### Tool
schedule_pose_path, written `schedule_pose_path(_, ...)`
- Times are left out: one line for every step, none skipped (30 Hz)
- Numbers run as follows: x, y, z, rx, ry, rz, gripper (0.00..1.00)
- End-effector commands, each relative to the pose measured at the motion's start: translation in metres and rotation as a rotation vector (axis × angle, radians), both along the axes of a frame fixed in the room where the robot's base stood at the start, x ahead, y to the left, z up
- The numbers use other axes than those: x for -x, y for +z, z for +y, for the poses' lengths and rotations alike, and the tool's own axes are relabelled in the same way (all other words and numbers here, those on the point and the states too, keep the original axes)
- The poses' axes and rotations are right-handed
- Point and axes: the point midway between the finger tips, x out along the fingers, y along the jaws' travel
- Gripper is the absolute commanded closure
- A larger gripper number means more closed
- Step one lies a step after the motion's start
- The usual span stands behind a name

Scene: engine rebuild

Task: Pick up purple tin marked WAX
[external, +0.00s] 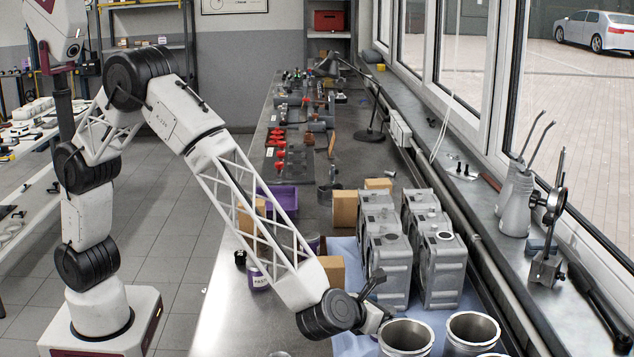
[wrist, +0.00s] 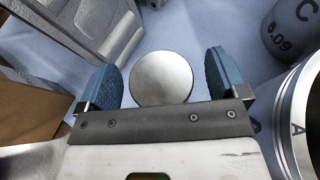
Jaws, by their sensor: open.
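In the external view, a purple tin (external: 258,277) with a pale label stands on the bench left of my forearm. Its label is too small to read surely. Another purple item (external: 313,242) is partly hidden behind my arm. I cannot make out the word WAX on either. In the wrist view, my gripper (wrist: 163,80) is open, with a blue-padded finger on each side of a round, shiny silver top (wrist: 162,78). Gaps show between the pads and this top. Its sides and any label are hidden, so I cannot tell what it is.
Grey engine castings (external: 436,262) stand beyond my gripper on a blue cloth. Open metal cylinders (external: 405,336) stand close by at the front right. In the wrist view, a cylinder marked A (wrist: 302,125) is close right, a grey cylinder marked C (wrist: 290,30) behind, a cardboard box (wrist: 28,105) left.

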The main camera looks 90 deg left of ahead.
Motion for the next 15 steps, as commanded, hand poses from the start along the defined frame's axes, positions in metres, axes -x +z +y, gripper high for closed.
schedule_pose_path(-0.0002,0.0,0.0,0.0,0.0,0.0,0.08)
schedule_pose_path(-0.0002,0.0001,0.0,0.0,0.0,0.0,0.08)
schedule_pose_path(-0.0001,0.0001,-0.0001,0.0,0.0,0.0,0.08)
schedule_pose_path(-0.0001,0.0,-0.0002,0.0,0.0,0.0,0.08)
schedule_pose_path(0.0,0.0,-0.0002,0.0,0.0,0.0,0.08)
schedule_pose_path(0.0,0.0,-0.0002,0.0,0.0,0.0,0.08)
schedule_pose_path(0.0,0.0,-0.0002,0.0,0.0,0.0,0.08)
schedule_pose_path(0.0,0.0,-0.0002,0.0,0.0,0.0,0.08)
schedule_pose_path(-0.0001,0.0,-0.0003,0.0,0.0,0.0,0.08)
schedule_pose_path(0.0,0.0001,-0.0004,0.0,0.0,0.0,0.08)
schedule_pose_path(0.0,0.0001,-0.0004,0.0,0.0,0.0,0.08)
schedule_pose_path(0.0,0.0001,-0.0004,0.0,0.0,0.0,0.08)
schedule_pose_path(0.0,0.0001,-0.0004,0.0,0.0,0.0,0.08)
schedule_pose_path(0.0,0.0001,-0.0004,0.0,0.0,0.0,0.08)
schedule_pose_path(0.0,0.0001,-0.0004,0.0,0.0,0.0,0.1)
